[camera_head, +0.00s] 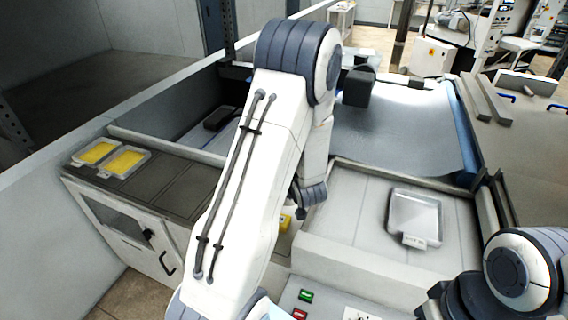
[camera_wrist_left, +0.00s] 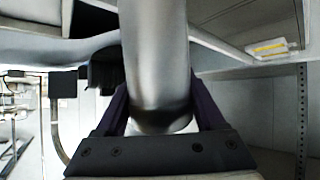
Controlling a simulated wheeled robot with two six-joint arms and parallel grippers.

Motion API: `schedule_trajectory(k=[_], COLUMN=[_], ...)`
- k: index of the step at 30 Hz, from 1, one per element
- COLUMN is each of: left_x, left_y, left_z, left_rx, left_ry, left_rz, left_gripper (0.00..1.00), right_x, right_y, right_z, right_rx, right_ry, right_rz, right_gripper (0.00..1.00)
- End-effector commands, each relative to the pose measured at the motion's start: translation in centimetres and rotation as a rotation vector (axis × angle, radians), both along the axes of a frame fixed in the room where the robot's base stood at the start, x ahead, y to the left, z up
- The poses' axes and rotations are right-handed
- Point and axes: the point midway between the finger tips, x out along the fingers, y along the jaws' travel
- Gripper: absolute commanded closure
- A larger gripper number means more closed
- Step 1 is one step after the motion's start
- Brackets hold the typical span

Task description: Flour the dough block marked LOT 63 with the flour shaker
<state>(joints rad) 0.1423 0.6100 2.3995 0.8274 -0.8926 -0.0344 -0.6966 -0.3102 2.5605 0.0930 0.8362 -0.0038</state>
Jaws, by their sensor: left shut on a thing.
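My left gripper (camera_wrist_left: 158,95) is shut on a smooth silvery cylinder, the flour shaker (camera_wrist_left: 155,50), in the left wrist view. My left arm hides gripper and shaker in the head view. Two trays with yellow dough blocks, one at the far left (camera_head: 97,152) and one beside it (camera_head: 125,161), lie on the dark counter top. A further yellow piece (camera_head: 286,221) shows partly from behind my left arm. A tray with a yellow block (camera_wrist_left: 268,47) is at the upper right of the wrist view. No lot mark is readable.
A shallow metal tray with a label (camera_head: 412,218) lies on the pale surface at right. The sheeter's grey sheet (camera_head: 405,130) is behind it. A green button (camera_head: 306,296) and a red button (camera_head: 299,314) are at the front. The counter right of the dough trays is bare.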

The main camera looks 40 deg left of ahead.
Motion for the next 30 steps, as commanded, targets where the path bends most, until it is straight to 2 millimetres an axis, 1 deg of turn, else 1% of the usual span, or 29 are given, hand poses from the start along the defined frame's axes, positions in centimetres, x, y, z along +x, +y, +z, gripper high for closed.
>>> schedule_trajectory(k=[1,3,6,9,10,13,14,15,19,20,21,30], left_x=[0.1,0.0,0.0,0.0,0.1,0.0,0.0,0.0,-0.2,-0.2,0.0,0.0], left_y=[0.1,0.1,0.0,0.1,0.0,0.1,-0.1,-0.1,0.0,0.0,0.0,-0.1], left_z=[0.4,-0.3,-1.4,-2.5,-3.0,-3.6,-3.3,-3.5,-4.0,-4.4,-5.1,-5.7], left_rx=[-0.055,-0.139,-0.251,-0.352,-0.377,-0.460,-0.474,-0.495,-0.555,-0.566,-0.575,-0.650], left_ry=[0.013,0.039,0.071,0.100,0.107,0.132,0.138,0.143,0.166,0.168,0.166,0.188], left_rz=[0.004,0.004,0.004,0.004,0.003,0.004,0.000,-0.001,0.002,0.003,0.003,0.002], left_gripper=[0.97,0.97,0.97,0.97,0.97,0.97,0.97,0.97,0.97,0.97,0.97,0.97], right_x=[0.0,0.0,0.0,0.0,0.0,0.0,0.0,0.0,0.0,0.0,0.0,0.0], right_y=[0.0,0.0,0.0,0.0,0.0,0.0,0.0,0.0,0.0,0.0,0.1,0.0], right_z=[1.3,1.9,2.2,1.9,1.4,0.8,1.6,2.0,2.8,2.3,0.9,-3.5], right_rx=[0.001,0.000,0.000,0.000,0.000,0.000,-0.001,-0.001,0.000,0.001,0.001,0.000], right_ry=[-0.001,0.000,0.000,0.000,0.000,0.000,0.001,0.001,0.000,-0.001,-0.001,0.000], right_rz=[-0.001,-0.001,-0.002,-0.002,-0.002,-0.001,-0.001,-0.001,-0.002,-0.001,-0.001,0.003], right_gripper=[0.50,0.50,0.50,0.50,0.50,0.50,0.50,0.50,0.50,0.50,0.50,0.50])
